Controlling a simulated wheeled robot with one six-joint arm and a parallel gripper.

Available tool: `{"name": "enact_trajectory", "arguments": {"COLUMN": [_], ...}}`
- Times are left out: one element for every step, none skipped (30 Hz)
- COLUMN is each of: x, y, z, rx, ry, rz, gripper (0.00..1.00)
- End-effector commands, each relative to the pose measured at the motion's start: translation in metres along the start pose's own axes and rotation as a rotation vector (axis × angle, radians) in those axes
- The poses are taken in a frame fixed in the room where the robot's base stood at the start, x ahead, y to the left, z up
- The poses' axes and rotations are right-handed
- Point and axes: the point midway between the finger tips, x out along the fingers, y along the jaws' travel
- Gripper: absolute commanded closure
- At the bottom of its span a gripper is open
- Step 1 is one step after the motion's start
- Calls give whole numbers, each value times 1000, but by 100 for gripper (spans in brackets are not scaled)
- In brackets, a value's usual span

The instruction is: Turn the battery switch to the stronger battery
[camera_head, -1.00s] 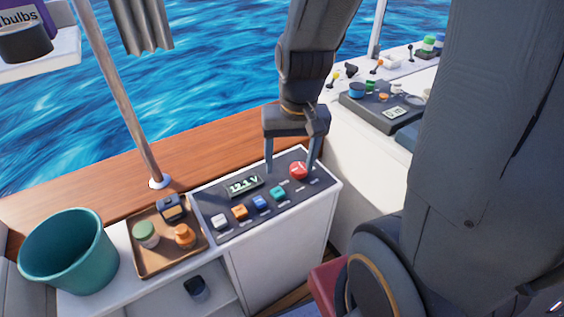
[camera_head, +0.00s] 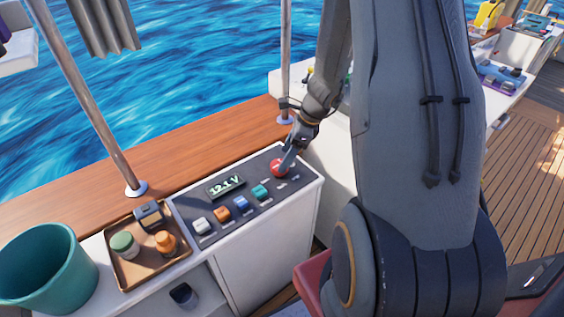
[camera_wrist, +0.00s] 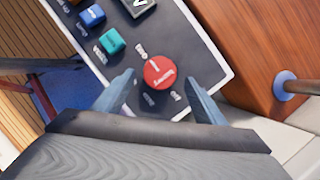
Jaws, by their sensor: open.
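The red round battery switch (camera_head: 279,168) sits at the right end of a dark panel (camera_head: 212,218). It has a white mark and lettering on top, and small labels around it that are too blurred to read surely. A display (camera_head: 226,186) on the panel reads 12.1 V. In the wrist view the switch (camera_wrist: 160,72) lies between the two fingertips of my gripper (camera_wrist: 160,80). My gripper is open, with a finger on either side of the switch and gaps showing. In the head view my gripper (camera_head: 287,160) is seen nearly edge-on and hides part of the switch.
White, orange, blue and teal (camera_head: 260,193) buttons line the panel's front. A brown tray (camera_head: 128,277) with small jars and a teal bucket (camera_head: 48,268) stand left. A metal pole (camera_head: 105,110) rises behind the counter. Wooden ledge (camera_head: 180,165) runs behind the panel.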

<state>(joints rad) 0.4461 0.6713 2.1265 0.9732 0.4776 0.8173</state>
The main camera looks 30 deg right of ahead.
Motion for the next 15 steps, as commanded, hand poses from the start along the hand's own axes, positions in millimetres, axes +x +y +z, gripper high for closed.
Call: {"name": "enact_trajectory", "arguments": {"x": [8, 13, 18, 21, 25, 28, 30, 33, 35, 36, 37, 38, 38, 38, 38], "y": [1, 1, 1, 0, 1, 0, 0, 0, 0, 0, 0, 0, 0, 0, 0], "z": [0, 0, 0, 0, 0, 0, 0, 0, 0, 0, 0, 0, 0, 0, 0], "rx": [0, 0, -2, -2, -2, -3, -3, -3, -2, -3, -3, -4, -4, -5, -5], "ry": [1, 2, 1, 1, 1, 1, 1, 1, 1, 1, 2, 2, 2, 2, 2], "rz": [3, 3, 2, 2, 2, 1, 1, 1, 0, 0, 0, 0, 0, -1, -1], "gripper": [35, 35, 35, 35, 35, 35, 35, 35, 35, 35, 35, 35, 35, 35, 35]}}
